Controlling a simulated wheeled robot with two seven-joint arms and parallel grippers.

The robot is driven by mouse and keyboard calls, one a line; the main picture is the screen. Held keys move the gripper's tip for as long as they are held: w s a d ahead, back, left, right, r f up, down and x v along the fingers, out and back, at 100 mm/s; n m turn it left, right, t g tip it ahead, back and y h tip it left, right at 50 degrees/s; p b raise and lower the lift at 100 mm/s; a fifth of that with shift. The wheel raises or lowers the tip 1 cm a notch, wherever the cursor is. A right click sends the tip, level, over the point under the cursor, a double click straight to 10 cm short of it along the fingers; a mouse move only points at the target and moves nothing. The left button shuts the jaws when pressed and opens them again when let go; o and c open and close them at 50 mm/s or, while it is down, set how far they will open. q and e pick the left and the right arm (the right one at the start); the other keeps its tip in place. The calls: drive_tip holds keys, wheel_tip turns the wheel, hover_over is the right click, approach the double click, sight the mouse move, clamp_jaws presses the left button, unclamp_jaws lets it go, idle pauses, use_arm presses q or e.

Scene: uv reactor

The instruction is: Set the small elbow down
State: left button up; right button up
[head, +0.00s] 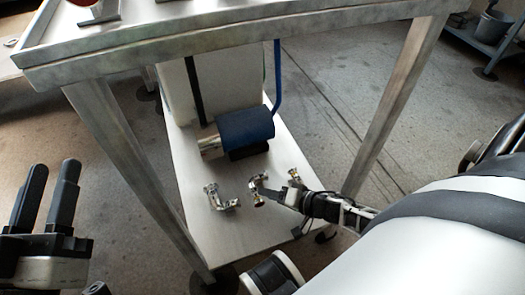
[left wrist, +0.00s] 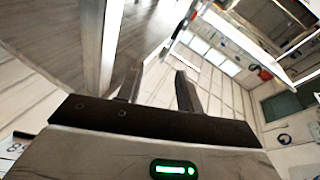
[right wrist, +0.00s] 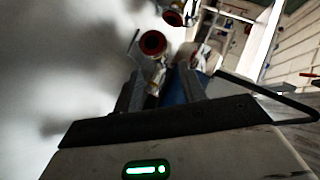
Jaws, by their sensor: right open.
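A small chrome elbow (head: 257,189) rests on the lower shelf (head: 193,172), at the fingertips of my right gripper (head: 283,188). A larger-looking chrome elbow (head: 222,199) lies on the shelf to its left. My right gripper is open, low over the shelf; in the right wrist view its fingers (right wrist: 164,90) have a metal fitting with a red-ringed opening (right wrist: 152,43) just ahead of them. I cannot tell whether a finger touches it. My left gripper (head: 50,185) is open and empty, well left of the table; its spread fingers also show in the left wrist view (left wrist: 158,88).
A blue motor-like cylinder (head: 245,128) with a chrome end lies behind the elbows, before a white box (head: 178,90). Table legs (head: 400,95) and the tabletop edge (head: 240,38) frame the shelf. The shelf front is bare.

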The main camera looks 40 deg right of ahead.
drive_tip(key=p+v, duration=0.1)
drive_tip(key=v, duration=0.1)
drive_tip(key=shift+s+d+r, duration=0.1)
drive_tip(key=shift+s+r, duration=0.1)
drive_tip(key=shift+r, duration=0.05)
drive_tip(key=shift+s+d, duration=0.2)
drive_tip(key=shift+s, duration=0.15)
use_arm(q)
drive_tip(key=f+n+g, duration=0.1)
drive_tip(key=s+f+n+g+y, duration=0.1)
drive_tip(key=f, duration=0.1)
drive_tip(key=shift+d, duration=0.2)
